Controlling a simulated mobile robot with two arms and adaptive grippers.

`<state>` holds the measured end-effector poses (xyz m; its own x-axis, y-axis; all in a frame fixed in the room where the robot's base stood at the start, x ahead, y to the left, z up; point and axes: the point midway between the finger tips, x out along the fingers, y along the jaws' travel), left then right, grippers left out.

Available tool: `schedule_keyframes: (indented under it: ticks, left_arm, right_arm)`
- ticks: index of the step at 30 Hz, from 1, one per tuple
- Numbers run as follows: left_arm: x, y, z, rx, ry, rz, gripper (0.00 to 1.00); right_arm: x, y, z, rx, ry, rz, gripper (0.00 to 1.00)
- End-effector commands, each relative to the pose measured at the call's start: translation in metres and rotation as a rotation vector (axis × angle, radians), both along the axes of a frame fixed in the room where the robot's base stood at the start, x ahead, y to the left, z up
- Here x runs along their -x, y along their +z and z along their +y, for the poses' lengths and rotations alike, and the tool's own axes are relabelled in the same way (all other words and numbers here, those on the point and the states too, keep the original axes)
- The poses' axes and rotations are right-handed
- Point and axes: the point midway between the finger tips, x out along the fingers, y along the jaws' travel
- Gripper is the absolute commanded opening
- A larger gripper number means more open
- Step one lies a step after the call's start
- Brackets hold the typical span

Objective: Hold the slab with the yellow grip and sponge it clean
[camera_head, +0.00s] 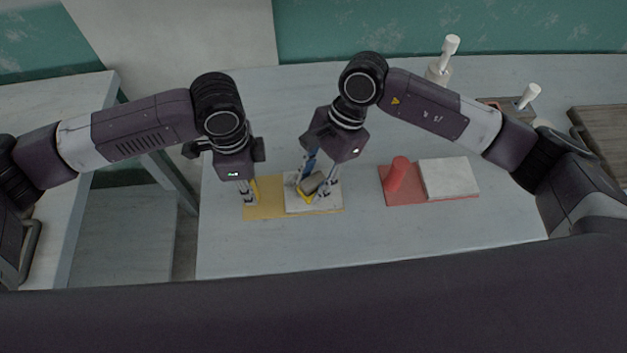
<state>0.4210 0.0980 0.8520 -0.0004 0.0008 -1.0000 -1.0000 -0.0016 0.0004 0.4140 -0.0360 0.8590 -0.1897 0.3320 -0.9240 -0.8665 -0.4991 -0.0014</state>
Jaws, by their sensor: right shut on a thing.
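A yellow mat (265,207) lies on the table with a pale slab (296,205) on its right part. A yellow grip (254,187) shows at the left part of this mat, mostly hidden by my left gripper (250,196). The left fingers are down at the grip, but whether they are closed on it is too small to tell. Whether the sponge touches the slab is unclear.
A red mat (402,197) to the right bears a red upright grip (396,174) and another pale slab (448,178). White-handled items (447,52) stand at the back right, near a brown board (603,135). The table front (400,240) is clear.

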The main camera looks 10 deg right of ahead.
Motion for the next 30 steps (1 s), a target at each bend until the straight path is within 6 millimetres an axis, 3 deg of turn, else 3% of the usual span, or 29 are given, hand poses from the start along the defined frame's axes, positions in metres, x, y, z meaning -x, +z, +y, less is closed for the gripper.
schedule_keyframes:
  ticks: [19,24,30]
  left_arm:
    - [0.000,0.001,-0.001,0.002,-0.001,-0.001,0.00]
    - [0.000,0.001,-0.001,0.002,-0.001,-0.001,0.00]
    - [0.000,0.000,-0.001,0.002,0.000,-0.001,0.00]
  right_arm:
    - [-0.059,0.000,0.000,0.000,-0.001,0.002,0.09]
    - [-0.057,0.000,0.017,-0.002,0.004,0.002,0.09]
    - [-0.039,0.000,0.016,-0.001,0.003,0.003,0.09]
